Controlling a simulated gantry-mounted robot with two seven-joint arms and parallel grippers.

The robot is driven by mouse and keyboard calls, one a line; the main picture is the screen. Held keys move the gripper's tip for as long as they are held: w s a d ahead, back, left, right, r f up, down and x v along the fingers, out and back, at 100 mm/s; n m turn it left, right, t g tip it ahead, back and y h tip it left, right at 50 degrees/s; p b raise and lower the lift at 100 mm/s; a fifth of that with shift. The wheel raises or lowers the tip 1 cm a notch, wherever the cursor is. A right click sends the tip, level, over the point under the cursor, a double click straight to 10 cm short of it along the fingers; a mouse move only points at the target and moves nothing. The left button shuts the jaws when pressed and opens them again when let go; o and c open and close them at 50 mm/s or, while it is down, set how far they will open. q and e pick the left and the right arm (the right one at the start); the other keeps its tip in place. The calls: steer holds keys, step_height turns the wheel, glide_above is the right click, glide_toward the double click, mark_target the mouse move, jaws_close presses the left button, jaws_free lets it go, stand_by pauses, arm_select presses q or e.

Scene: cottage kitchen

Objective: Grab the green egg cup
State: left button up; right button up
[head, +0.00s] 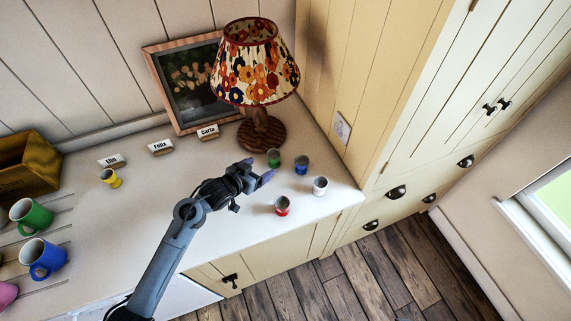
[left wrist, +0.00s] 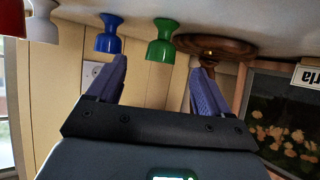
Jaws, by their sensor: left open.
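The green egg cup (head: 274,158) stands upright on the white counter, in front of the lamp's wooden base. It also shows in the left wrist view (left wrist: 162,42), where the picture is upside down, between my two fingers and beyond their tips. My left gripper (head: 257,172) is open and empty, just to the lower left of the green egg cup in the head view, and apart from it. Its purple-grey fingers show in the left wrist view (left wrist: 160,75). My right gripper does not show.
A blue egg cup (head: 301,165), a white one (head: 320,186) and a red one (head: 282,206) stand close to the right. A yellow one (head: 111,178) stands left. The flowered lamp (head: 255,70) and name card Carla (head: 208,132) are behind. Mugs (head: 42,257) stand far left.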

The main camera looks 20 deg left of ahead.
mark_target(277, 153)
arm_select(q)
steer(key=shift+w+a+r, duration=0.1)
steer(key=shift+w+r, duration=0.05)
steer(key=shift+w, duration=0.3)
steer(key=shift+w+r+b, duration=0.1)
steer(key=shift+w+b, duration=0.2)
steer(key=shift+w, duration=0.05)
steer(key=x, duration=0.3)
steer(key=shift+w+r, duration=0.15)
steer(key=shift+w, duration=0.2)
steer(key=shift+b+x, duration=0.55)
steer(key=shift+x, duration=2.75)
steer(key=shift+d, duration=0.2)
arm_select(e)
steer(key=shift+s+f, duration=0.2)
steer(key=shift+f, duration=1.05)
arm_select(q)
steer(key=shift+s, duration=0.1)
steer(key=c, duration=1.1)
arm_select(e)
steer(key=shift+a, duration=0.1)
